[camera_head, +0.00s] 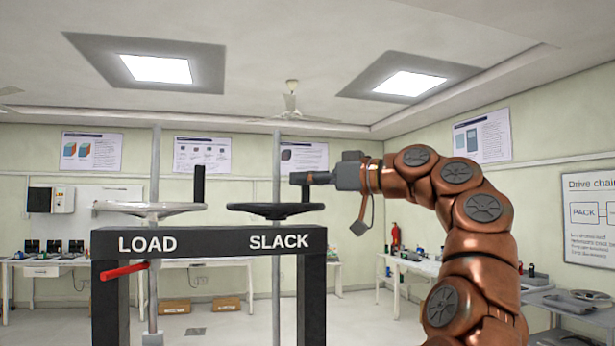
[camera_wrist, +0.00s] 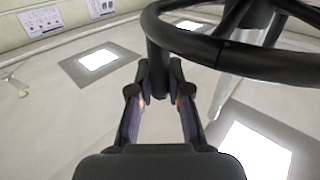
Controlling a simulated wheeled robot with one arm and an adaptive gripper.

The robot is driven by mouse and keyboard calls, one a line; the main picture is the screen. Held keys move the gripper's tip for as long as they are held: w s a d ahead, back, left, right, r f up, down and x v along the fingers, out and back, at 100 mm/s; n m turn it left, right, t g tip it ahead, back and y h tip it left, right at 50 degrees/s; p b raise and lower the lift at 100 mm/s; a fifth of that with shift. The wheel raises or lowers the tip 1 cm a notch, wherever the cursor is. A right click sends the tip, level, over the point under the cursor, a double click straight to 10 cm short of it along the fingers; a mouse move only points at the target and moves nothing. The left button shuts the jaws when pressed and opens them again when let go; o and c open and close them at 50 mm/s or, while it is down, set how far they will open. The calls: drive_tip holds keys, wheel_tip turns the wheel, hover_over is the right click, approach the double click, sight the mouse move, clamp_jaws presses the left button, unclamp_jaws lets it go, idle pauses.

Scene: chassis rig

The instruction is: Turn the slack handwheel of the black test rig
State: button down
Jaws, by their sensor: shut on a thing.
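The black test rig (camera_head: 208,243) stands at the centre left of the head view, with white LOAD and SLACK labels on its top beam. The black slack handwheel (camera_head: 262,211) lies flat above the SLACK label. Its upright handle (camera_head: 306,195) is at the right side of the rim, partly hidden by my gripper (camera_head: 303,178). In the wrist view the wheel rim (camera_wrist: 235,55) curves across the upper right, and the handle (camera_wrist: 157,55) reaches down between the fingertips. My gripper (camera_wrist: 160,85) is shut on this handle.
The grey load handwheel (camera_head: 140,209) with its upright black handle (camera_head: 199,184) sits to the left. A red lever (camera_head: 124,270) sticks out below the LOAD label. Two vertical posts rise through the rig. Workbenches (camera_head: 400,265) stand behind, apart from it.

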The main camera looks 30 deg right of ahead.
drive_tip(key=shift+w+y, duration=0.1)
drive_tip(key=shift+y, duration=0.2)
idle(0.4)
drive_tip(key=c, duration=1.1)
unclamp_jaws()
drive_tip(key=v, duration=1.2)
drive_tip(key=shift+r, duration=0.25)
drive_tip(key=shift+c, duration=0.3)
